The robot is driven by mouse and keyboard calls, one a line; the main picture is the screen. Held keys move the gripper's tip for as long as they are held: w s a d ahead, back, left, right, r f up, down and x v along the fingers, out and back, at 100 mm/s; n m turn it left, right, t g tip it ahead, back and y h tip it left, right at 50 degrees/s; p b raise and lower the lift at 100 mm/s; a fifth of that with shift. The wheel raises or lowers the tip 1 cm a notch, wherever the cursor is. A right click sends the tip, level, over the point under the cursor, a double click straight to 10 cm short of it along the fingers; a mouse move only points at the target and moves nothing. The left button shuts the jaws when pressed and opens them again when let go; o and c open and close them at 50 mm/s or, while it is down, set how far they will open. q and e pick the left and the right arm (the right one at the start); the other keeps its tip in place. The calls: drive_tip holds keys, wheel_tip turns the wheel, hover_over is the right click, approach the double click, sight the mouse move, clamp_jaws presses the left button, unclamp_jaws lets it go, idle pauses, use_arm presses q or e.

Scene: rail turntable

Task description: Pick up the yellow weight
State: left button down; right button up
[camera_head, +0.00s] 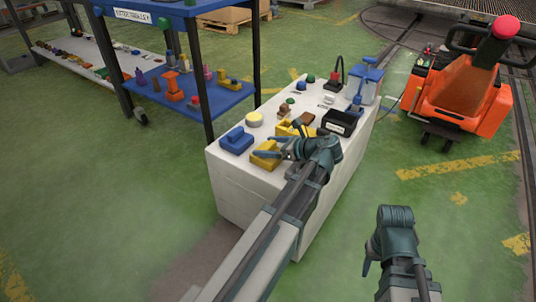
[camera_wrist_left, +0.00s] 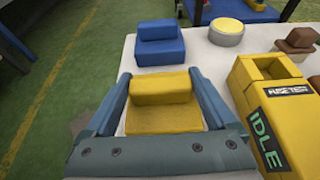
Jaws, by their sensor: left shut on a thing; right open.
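The yellow weight (camera_head: 264,158) is a stepped block near the front left edge of the white bench (camera_head: 240,185). In the left wrist view the yellow weight (camera_wrist_left: 163,112) sits between the two blue-grey fingers of my left gripper (camera_wrist_left: 163,98). My left gripper (camera_head: 276,148) is shut on it from both sides and hides part of it in the head view. I cannot tell whether the weight is clear of the bench top. My right gripper (camera_head: 388,238) is open and empty, away to the right over the green floor.
A similar blue block (camera_head: 237,139) lies just behind the weight. A round cream disc (camera_head: 254,119) is behind that. A yellow box marked IDLE (camera_wrist_left: 265,105) stands close to the right. A blue shelf rack (camera_head: 190,95) is at the left, an orange cart (camera_head: 465,95) at the right.

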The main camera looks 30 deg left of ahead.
use_arm(q)
drive_tip(key=shift+r, duration=0.2)
wheel_tip(320, 180, up, 10)
drive_tip(key=p, duration=1)
drive_tip(key=shift+f, duration=0.1)
wheel_tip(320, 180, up, 41)
drive_tip(key=p, duration=4.1)
hover_over(268, 145)
drive_tip(key=shift+f, duration=0.25)
drive_tip(key=shift+w, duration=0.15)
